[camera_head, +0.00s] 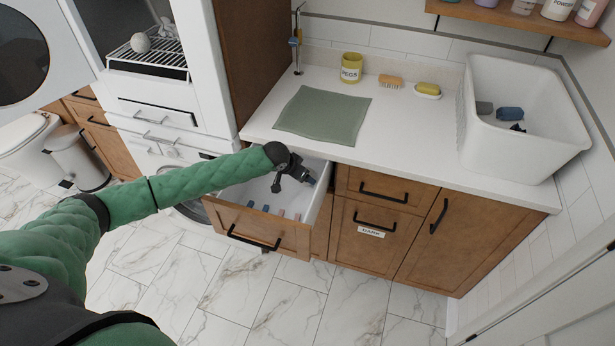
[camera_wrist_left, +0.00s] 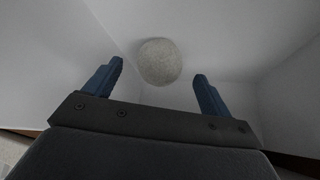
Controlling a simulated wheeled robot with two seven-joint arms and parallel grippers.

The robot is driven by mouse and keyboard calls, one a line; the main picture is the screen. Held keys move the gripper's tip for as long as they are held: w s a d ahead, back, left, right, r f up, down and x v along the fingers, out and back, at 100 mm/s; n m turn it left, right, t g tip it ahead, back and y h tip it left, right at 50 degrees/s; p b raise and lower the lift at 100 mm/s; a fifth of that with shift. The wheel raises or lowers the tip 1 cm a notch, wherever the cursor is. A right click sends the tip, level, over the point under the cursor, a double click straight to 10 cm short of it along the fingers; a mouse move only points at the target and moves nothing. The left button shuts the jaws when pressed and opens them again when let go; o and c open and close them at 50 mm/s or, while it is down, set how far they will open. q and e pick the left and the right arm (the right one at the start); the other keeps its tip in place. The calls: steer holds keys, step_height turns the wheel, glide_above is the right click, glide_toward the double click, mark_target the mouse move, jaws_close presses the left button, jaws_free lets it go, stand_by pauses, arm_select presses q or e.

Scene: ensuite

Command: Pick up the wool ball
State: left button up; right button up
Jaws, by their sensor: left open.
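A round, pale grey wool ball (camera_wrist_left: 160,62) lies inside a white-walled space in the left wrist view. It shows beyond and between the two blue fingers of my left gripper (camera_wrist_left: 158,82), which is open, with a gap on each side. In the head view my left gripper (camera_head: 304,178) reaches down into the open drawer (camera_head: 258,226) at its back right. The ball in the drawer is hidden there behind the gripper and arm. My right gripper is not in view.
Several small coloured items (camera_head: 267,209) lie near the drawer's front. The countertop (camera_head: 400,125) edge overhangs behind it. Another pale ball (camera_head: 140,42) rests on the wire rack (camera_head: 150,58) at upper left.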

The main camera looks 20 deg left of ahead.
arm_select(q)
steer(key=p+x, duration=0.1)
steer(key=x, duration=0.3)
steer(key=shift+w+f, duration=0.1)
steer(key=shift+w, duration=0.05)
steer(key=shift+f, duration=0.1)
steer(key=c, duration=1)
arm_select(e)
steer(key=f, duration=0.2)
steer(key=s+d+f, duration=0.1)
